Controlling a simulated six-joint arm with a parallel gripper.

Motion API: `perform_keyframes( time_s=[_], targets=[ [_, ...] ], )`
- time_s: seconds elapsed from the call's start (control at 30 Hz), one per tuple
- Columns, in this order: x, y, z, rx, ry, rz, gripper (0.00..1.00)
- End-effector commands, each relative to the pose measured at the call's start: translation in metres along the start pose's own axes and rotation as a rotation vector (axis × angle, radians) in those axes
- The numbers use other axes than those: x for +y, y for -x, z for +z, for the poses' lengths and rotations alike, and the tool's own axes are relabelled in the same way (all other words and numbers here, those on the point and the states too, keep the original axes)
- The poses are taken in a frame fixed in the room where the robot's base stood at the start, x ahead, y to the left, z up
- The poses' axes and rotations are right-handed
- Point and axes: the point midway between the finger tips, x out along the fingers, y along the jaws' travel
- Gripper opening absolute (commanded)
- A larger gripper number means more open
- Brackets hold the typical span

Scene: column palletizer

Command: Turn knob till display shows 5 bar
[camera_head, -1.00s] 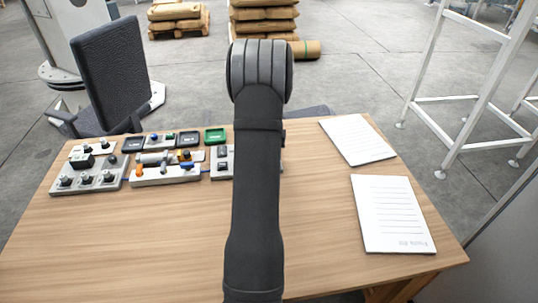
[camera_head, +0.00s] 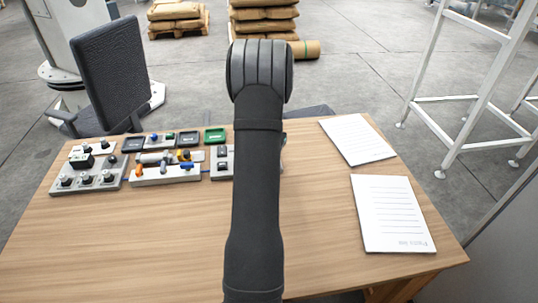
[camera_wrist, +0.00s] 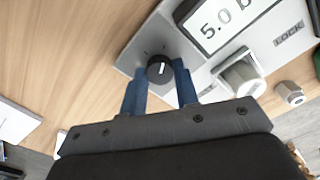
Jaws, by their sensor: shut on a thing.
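In the wrist view, a small round black knob (camera_wrist: 160,70) with a white pointer line sits on a light grey panel (camera_wrist: 142,50). My gripper (camera_wrist: 160,75) has its two blue fingers on either side of the knob and is shut on it. The display (camera_wrist: 225,18) beside the knob reads "5.0 b", with the rest cut off by the frame edge. In the head view my dark arm hides the gripper, the knob and the display.
Several control panels (camera_head: 165,175) stand on the left of the wooden table (camera_head: 150,240). Two paper sheets (camera_head: 392,214) lie on the right. The front of the table is clear.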

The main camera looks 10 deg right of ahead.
Motion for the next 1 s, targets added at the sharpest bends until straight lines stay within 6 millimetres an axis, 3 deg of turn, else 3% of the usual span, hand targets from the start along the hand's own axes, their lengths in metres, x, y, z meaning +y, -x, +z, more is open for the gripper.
perform_keyframes(
  time_s=[0.03, 0.07, 0.17, 0.57, 0.77, 1.0],
  targets=[
    [0.0, 0.001, 0.0, 0.001, 0.0, -0.001, 0.05],
    [0.0, 0.001, 0.0, 0.001, 0.0, -0.001, 0.3],
    [0.0, 0.001, 0.0, 0.001, 0.001, -0.001, 0.5],
    [0.0, 0.008, -0.001, 0.003, 0.002, -0.001, 0.5],
    [-0.001, 0.045, -0.002, 0.006, 0.002, -0.002, 0.5],
    [0.0, 0.105, -0.001, 0.005, 0.001, -0.002, 0.5]
  ],
)
